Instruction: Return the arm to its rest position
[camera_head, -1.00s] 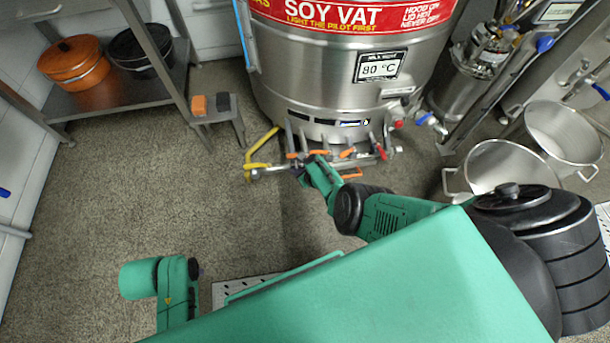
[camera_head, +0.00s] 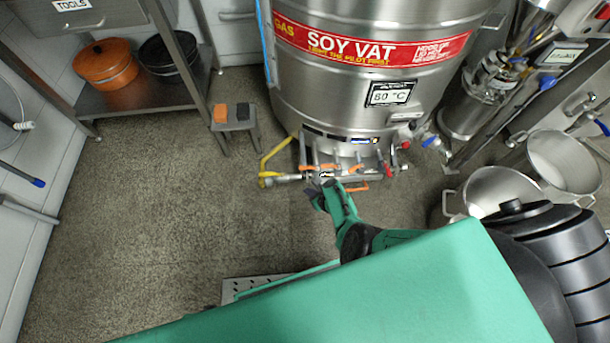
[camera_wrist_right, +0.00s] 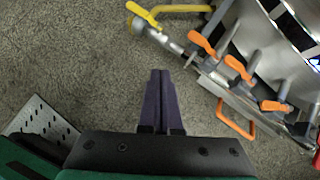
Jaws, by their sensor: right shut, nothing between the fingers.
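My right gripper (camera_head: 318,196) reaches out over the floor, just in front of the gas manifold at the foot of the soy vat (camera_head: 365,70). In the right wrist view its two dark fingers (camera_wrist_right: 160,88) lie together, with nothing between them and bare floor beyond. The manifold (camera_wrist_right: 235,85) with its orange-handled valves and a yellow lever (camera_wrist_right: 143,14) is to the right of the fingers in that view, apart from them. My left gripper does not show in the head view.
A steel shelf (camera_head: 130,98) with an orange pot (camera_head: 105,65) and a black pot (camera_head: 168,52) stands at the left. A small stand (camera_head: 238,124) is beside the vat. Open steel pots (camera_head: 500,188) are at the right. The floor at left is clear.

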